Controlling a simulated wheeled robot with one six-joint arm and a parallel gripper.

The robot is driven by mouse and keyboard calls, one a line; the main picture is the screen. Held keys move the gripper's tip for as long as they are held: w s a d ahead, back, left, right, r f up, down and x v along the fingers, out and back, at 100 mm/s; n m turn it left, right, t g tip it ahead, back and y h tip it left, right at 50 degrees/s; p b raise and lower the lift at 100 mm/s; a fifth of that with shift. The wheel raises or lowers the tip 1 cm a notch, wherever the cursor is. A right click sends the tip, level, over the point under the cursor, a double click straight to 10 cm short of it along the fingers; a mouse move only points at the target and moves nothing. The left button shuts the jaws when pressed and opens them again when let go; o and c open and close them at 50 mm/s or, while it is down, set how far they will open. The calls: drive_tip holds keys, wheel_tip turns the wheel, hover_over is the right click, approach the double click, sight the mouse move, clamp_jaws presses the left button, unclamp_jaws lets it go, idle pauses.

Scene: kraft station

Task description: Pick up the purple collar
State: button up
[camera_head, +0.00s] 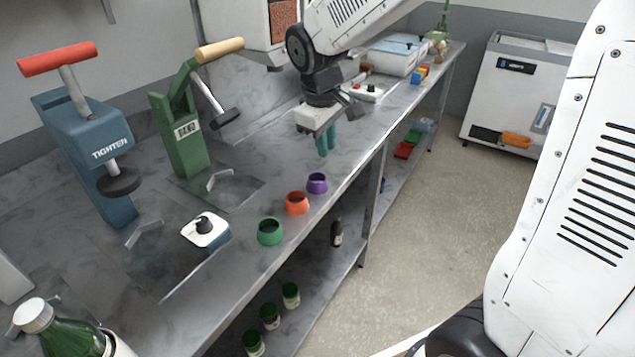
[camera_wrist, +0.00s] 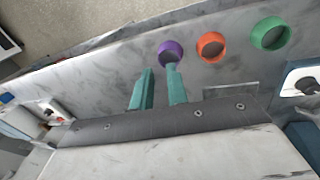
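The purple collar (camera_head: 317,188) is a small open ring standing on the grey marbled bench near its front edge, at the end of a row of three. It also shows in the wrist view (camera_wrist: 163,48), just beyond the fingertips. My gripper (camera_head: 327,152) hangs above the bench, pointing down, behind the purple collar in the head view. Its two teal fingers (camera_wrist: 159,70) are apart with nothing between them. In the wrist view the right fingertip lines up with the collar's lower rim, but I see no grip on it.
An orange collar (camera_head: 296,207) and a green collar (camera_head: 270,236) stand beside the purple one. A green press (camera_head: 182,140), a blue press (camera_head: 95,150) and a white knob box (camera_head: 205,232) stand on the bench. Jars (camera_head: 290,295) sit on the shelf below.

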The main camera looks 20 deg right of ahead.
drive_tip(key=n, duration=0.1)
approach(320, 174)
drive_tip(key=w+f, duration=0.1)
drive_tip(key=f, duration=0.4)
drive_tip(key=d+f, duration=0.1)
drive_tip(key=f, duration=0.3)
drive_tip(key=shift+d, duration=0.2)
drive_tip(key=shift+w, duration=0.1)
clamp_jaws()
